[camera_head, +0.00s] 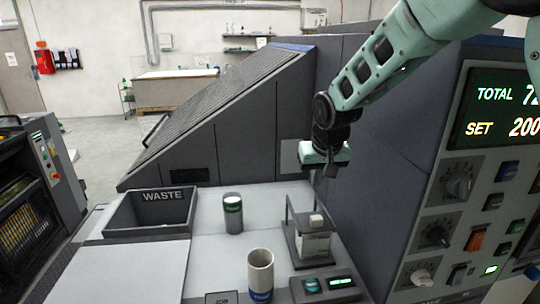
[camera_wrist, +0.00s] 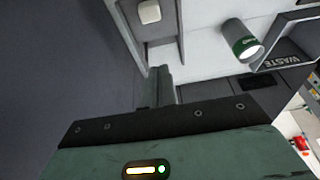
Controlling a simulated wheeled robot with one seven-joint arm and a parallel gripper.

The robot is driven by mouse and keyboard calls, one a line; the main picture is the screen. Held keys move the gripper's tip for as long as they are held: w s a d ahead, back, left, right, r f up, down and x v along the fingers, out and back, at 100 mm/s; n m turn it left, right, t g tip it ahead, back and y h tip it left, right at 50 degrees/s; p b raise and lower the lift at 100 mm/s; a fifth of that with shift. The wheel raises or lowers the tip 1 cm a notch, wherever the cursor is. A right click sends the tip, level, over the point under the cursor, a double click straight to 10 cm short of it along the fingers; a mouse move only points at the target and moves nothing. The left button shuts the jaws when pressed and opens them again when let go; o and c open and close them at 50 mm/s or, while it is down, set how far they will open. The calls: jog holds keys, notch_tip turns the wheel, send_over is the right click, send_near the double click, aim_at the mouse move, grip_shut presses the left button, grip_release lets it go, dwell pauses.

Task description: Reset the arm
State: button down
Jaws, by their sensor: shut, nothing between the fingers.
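My gripper (camera_head: 331,170) is shut and empty at the end of my pale green arm (camera_head: 385,55). In the head view it hangs above the small dark stand at the right of the work surface, apart from it. In the wrist view the shut fingers (camera_wrist: 158,75) point toward the stand's edge. A white-capped container (camera_head: 314,238) sits inside the stand (camera_head: 290,228). The white cap also shows in the wrist view (camera_wrist: 149,12).
A dark waste bin (camera_head: 150,232) stands at the left. A green-banded container (camera_head: 233,215) and a white cup with a blue band (camera_head: 260,272) stand on the pale surface. A control panel (camera_head: 470,200) with knobs rises at the right. The front left surface is clear.

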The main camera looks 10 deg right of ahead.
jog(key=s+a+n+g+y+b, duration=0.15)
jog(key=s+a, duration=0.25)
jog(key=s, duration=0.5)
jog(key=s+a+n+g, duration=0.15)
jog(key=s+a, duration=0.25)
jog(key=s, duration=0.5)
jog(key=s+f+n, duration=0.1)
jog(key=s+n, duration=0.1)
jog(key=s, duration=0.6)
jog(key=s+d+f+n+g+b, duration=0.1)
jog(key=s+n, duration=0.1)
jog(key=s, duration=0.7)
jog(key=shift+s+d+f+n+h, duration=0.15)
jog(key=shift+f+n+h, duration=0.1)
jog(key=shift+n+h, duration=0.2)
